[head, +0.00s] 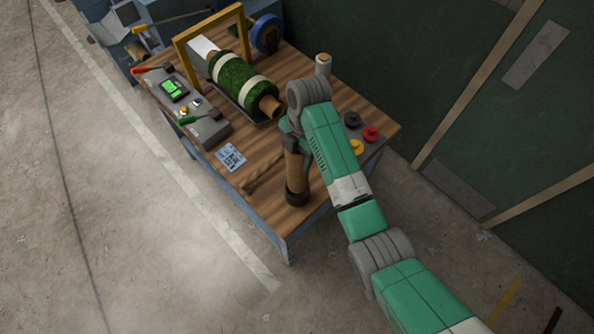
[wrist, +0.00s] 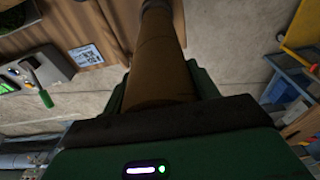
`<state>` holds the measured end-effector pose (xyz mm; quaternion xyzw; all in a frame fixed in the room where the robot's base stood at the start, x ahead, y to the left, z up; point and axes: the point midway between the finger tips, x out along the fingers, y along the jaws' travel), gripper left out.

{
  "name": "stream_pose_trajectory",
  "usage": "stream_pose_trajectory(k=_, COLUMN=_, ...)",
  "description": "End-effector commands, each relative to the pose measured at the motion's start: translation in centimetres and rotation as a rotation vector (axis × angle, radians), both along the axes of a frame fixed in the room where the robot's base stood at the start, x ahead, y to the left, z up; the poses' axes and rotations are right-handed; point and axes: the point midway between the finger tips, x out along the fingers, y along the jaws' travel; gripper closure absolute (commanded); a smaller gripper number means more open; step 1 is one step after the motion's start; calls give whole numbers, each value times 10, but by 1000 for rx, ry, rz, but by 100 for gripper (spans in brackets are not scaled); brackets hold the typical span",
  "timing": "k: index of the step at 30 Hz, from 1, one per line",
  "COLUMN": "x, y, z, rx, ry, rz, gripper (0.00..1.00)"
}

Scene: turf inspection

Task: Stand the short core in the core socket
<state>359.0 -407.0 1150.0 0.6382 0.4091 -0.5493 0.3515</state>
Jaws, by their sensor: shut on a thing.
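The short core (head: 296,175) is a brown tube, roughly upright near the front corner of the bench. Its lower end meets a dark round socket (head: 297,198) on the bench top. From the head view I cannot tell whether it is fully seated or just above it. My gripper (head: 293,140) is shut on the upper part of the core, and my wrist hides its top. In the wrist view the core (wrist: 162,60) runs away from the jaws, with a darker band at its far end.
The wooden bench (head: 225,185) carries a green turf roll (head: 235,75) under a yellow frame (head: 178,60). Coloured discs (head: 371,133) sit right. A pale-topped post (head: 323,65) stands behind my gripper.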

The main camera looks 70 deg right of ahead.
Motion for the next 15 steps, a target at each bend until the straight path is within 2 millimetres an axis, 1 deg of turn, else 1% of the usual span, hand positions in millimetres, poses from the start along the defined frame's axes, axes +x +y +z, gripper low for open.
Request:
stream_pose_trajectory(k=2, x=0, y=1, z=-9, rx=2, ry=2, rz=0, gripper=85)
stream_pose_trajectory(k=6, x=0, y=1, z=-40, rx=2, ry=2, rz=-1, gripper=85)
stream_pose_trajectory(k=8, x=0, y=1, z=-49, rx=1, ry=2, rz=-2, gripper=85)
stream_pose_trajectory(k=10, x=1, y=0, z=-56, rx=0, ry=-1, rz=-2, gripper=85)
stream_pose_trajectory(k=14, x=1, y=1, z=-61, rx=0, ry=0, rz=-2, gripper=85)
stream_pose_trajectory(k=15, x=1, y=1, z=-67, rx=1, ry=1, rz=-2, gripper=85)
